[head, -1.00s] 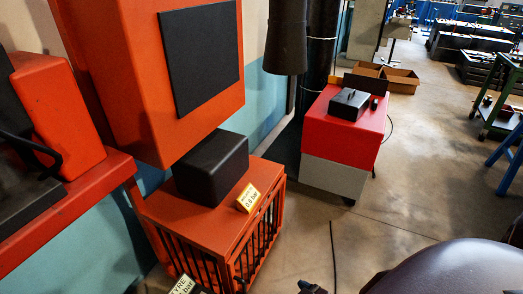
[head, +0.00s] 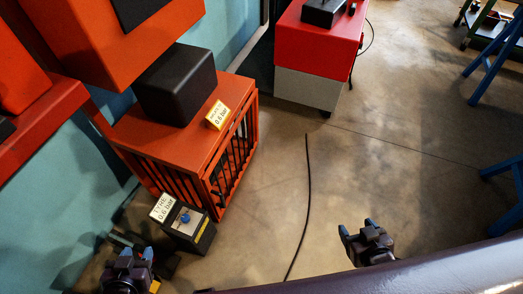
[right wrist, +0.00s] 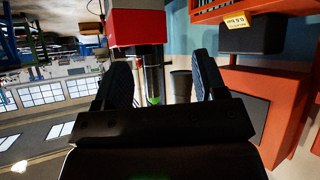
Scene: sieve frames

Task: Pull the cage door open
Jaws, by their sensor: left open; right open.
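The orange cage (head: 155,132) stands on the floor at the left of the head view. Its barred door (head: 232,152) appears to be on the right-hand face and looks shut. My left gripper (head: 132,258) is open at the bottom left, below the cage and apart from it. My right gripper (head: 357,231) is open over bare floor, well to the right of the cage. In the right wrist view, nothing shows held between its two fingers (right wrist: 163,82). Part of the cage shows there at the upper right (right wrist: 210,10).
A black block (head: 178,85) and a yellow sign (head: 217,116) sit on the cage. A small dark box with a blue knob (head: 186,218) and a tyre label (head: 163,207) stands before it. A red-and-grey cabinet (head: 317,50) stands behind. A black cable (head: 307,190) crosses otherwise clear floor.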

